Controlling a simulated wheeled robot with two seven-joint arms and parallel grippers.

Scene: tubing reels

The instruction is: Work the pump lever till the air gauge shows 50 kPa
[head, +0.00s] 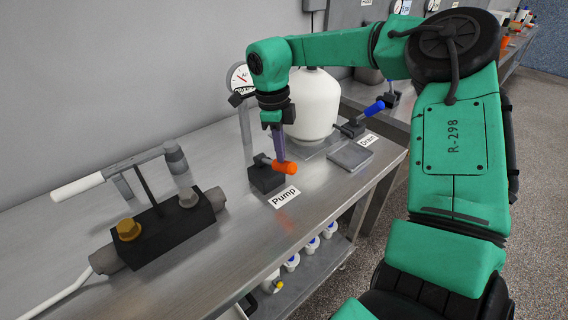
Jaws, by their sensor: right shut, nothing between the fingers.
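The pump lever has a black base (263,182) and an orange grip (286,168); it lies low, pointing right, behind the "Pump" label (284,197). My right gripper (280,158) points down with its fingers shut and empty, its tips right at the lever beside the orange grip. I cannot tell whether they touch it. The air gauge (239,75) is a round white dial with a red needle on a post behind my gripper. My right wrist covers part of its face, and the scale is too small to read. My left gripper is out of view.
A white tank (315,105) stands behind the lever. A blue-handled lever (373,108) with a "Drain" label (367,140) is to its right. A black block with a white-handled bar (150,235) sits on the left of the steel bench (225,275). Several small bottles stand on the shelf below.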

